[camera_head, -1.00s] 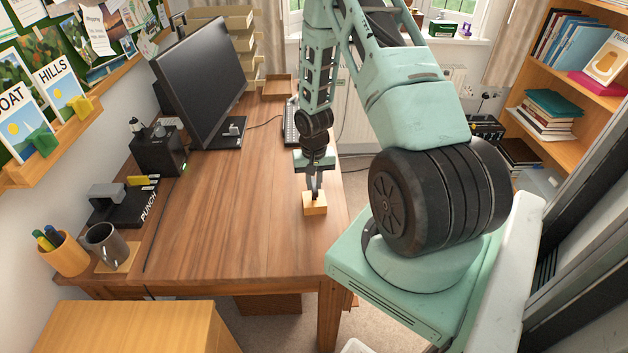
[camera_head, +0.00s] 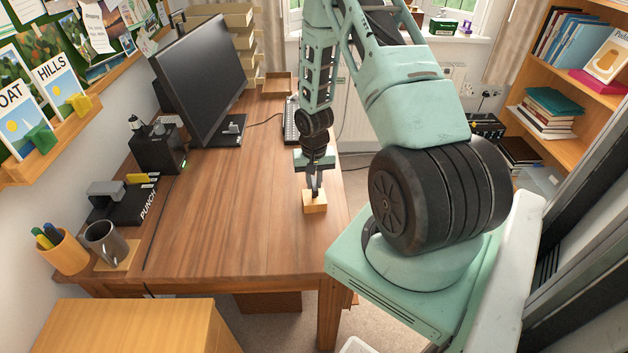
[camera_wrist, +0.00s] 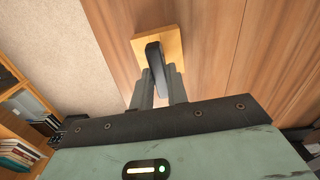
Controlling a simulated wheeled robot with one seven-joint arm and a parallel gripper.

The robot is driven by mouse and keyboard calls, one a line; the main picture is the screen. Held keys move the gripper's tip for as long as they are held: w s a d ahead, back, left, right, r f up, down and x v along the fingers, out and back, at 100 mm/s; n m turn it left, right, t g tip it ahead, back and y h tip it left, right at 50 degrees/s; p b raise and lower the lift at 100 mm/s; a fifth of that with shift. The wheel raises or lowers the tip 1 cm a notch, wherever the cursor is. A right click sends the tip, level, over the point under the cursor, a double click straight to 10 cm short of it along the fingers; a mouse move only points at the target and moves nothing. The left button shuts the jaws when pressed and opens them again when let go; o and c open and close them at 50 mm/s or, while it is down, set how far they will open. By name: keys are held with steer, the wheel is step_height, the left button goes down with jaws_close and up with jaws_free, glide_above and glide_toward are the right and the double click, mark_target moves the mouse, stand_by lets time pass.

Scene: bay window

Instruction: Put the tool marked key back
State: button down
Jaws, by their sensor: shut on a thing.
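My gripper (camera_head: 315,190) points straight down at the right side of the wooden desk (camera_head: 225,210). In the wrist view my gripper (camera_wrist: 158,92) is shut on a dark upright handle (camera_wrist: 155,62). The handle stands over a small pale wooden block (camera_wrist: 172,42), which also shows in the head view (camera_head: 315,203) at or just above the desk top. The handle seems joined to the block, but the join is partly hidden. No key mark is readable on either. A black holder marked PUNCH (camera_head: 125,208) with a grey tool (camera_head: 106,191) lies at the desk's left.
A black box (camera_head: 158,150) with small items stands behind the holder. A monitor (camera_head: 200,80) and keyboard (camera_head: 290,122) are farther back. A pen pot (camera_head: 64,252) and grey mug (camera_head: 105,243) stand at the front left. The middle of the desk is clear.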

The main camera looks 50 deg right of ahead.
steer(key=shift+f, duration=0.1)
steer(key=c, duration=1.3)
jaws_free()
step_height(320, 180, up, 17)
steer(key=b, duration=0.2)
steer(key=shift+r, duration=0.2)
